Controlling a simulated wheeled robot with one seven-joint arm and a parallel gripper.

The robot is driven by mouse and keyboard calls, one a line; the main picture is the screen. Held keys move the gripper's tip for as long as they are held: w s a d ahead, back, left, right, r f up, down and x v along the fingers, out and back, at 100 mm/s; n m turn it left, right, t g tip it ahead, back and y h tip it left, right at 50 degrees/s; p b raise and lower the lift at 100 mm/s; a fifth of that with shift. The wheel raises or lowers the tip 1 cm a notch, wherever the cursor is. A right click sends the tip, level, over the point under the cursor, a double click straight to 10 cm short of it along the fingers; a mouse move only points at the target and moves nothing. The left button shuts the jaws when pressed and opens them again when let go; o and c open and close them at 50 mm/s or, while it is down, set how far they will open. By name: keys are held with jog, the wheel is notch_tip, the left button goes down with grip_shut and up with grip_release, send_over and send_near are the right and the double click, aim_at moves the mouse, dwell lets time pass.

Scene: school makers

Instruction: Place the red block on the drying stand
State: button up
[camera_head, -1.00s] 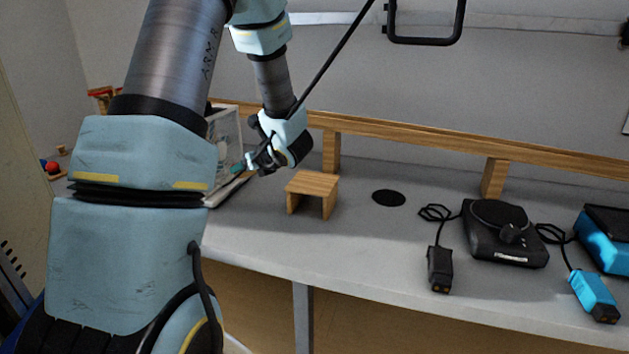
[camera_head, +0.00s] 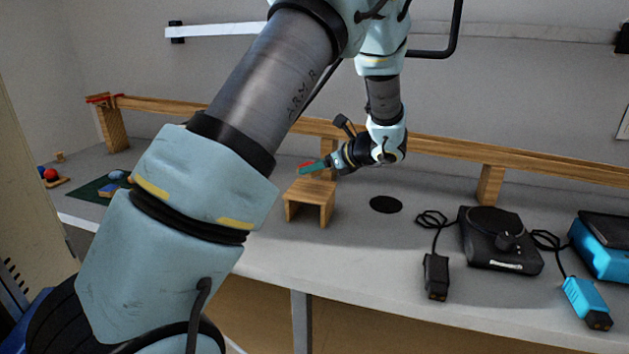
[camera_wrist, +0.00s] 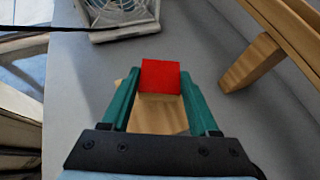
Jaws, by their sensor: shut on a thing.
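The red block (camera_wrist: 160,77) is between the two green fingers of my gripper (camera_wrist: 160,90) in the wrist view. The fingers are shut on it. In the head view my gripper (camera_head: 312,167) is just above the small wooden stand (camera_head: 310,200), and only a thin red part of the block (camera_head: 305,164) shows. The stand is a wooden bench shape on the grey table. In the wrist view the wooden top (camera_wrist: 155,117) lies below and behind the block. I cannot tell whether the block touches it.
A black disc (camera_head: 386,205) lies right of the stand. A black device (camera_head: 500,240) and a blue one (camera_head: 603,245) stand further right with cabled plugs. A wooden rail (camera_head: 450,148) runs along the back. A fan-like thing (camera_wrist: 120,15) is ahead in the wrist view.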

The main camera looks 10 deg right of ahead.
aim_at(315, 191)
jog(key=shift+f, duration=2.15)
jog(key=shift+f, duration=0.2)
jog(key=o, duration=1.3)
jog(key=shift+o, duration=0.2)
